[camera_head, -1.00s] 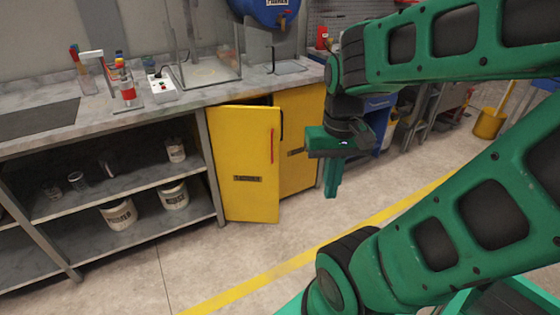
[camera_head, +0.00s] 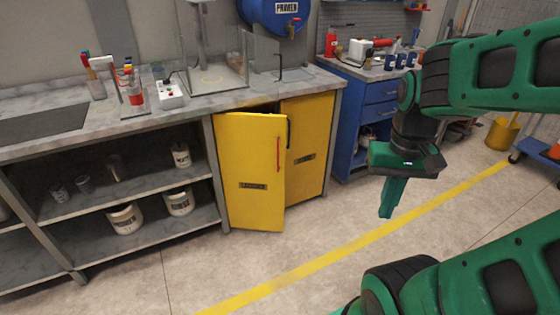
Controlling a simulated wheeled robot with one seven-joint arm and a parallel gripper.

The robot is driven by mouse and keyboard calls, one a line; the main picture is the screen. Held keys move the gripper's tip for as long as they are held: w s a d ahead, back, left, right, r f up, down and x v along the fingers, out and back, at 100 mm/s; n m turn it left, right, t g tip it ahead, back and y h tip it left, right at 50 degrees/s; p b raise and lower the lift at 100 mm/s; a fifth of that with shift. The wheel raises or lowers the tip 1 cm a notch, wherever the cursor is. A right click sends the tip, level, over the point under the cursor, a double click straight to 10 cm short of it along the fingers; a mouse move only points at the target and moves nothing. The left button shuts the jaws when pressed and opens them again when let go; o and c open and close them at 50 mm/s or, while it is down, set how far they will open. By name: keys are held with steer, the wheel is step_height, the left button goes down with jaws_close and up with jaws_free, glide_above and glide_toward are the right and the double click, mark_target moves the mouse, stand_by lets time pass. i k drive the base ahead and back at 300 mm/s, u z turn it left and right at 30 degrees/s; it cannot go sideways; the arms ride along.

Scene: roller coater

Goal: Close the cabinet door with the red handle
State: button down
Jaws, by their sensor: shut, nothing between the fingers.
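A yellow cabinet door (camera_head: 250,205) with a red handle (camera_head: 278,154) stands partly open under the counter. It is hinged at its left side, and a dark gap shows above it. The right yellow door (camera_head: 309,150) has a dark handle (camera_head: 289,132) and looks shut. My gripper (camera_head: 386,214) is to the right of the cabinet, over the floor, with its green fingers together pointing down. It is apart from both doors and holds nothing.
The grey counter (camera_head: 215,104) runs above the cabinet. Open shelves (camera_head: 130,176) with white buckets are at left. A blue drawer unit (camera_head: 365,110) stands to the right of the cabinet. The floor (camera_head: 310,240) before the door is clear, with a yellow line.

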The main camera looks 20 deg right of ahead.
mark_target(251, 148)
steer(key=z, duration=0.05)
steer(key=i, duration=1)
steer(key=u, duration=0.05)
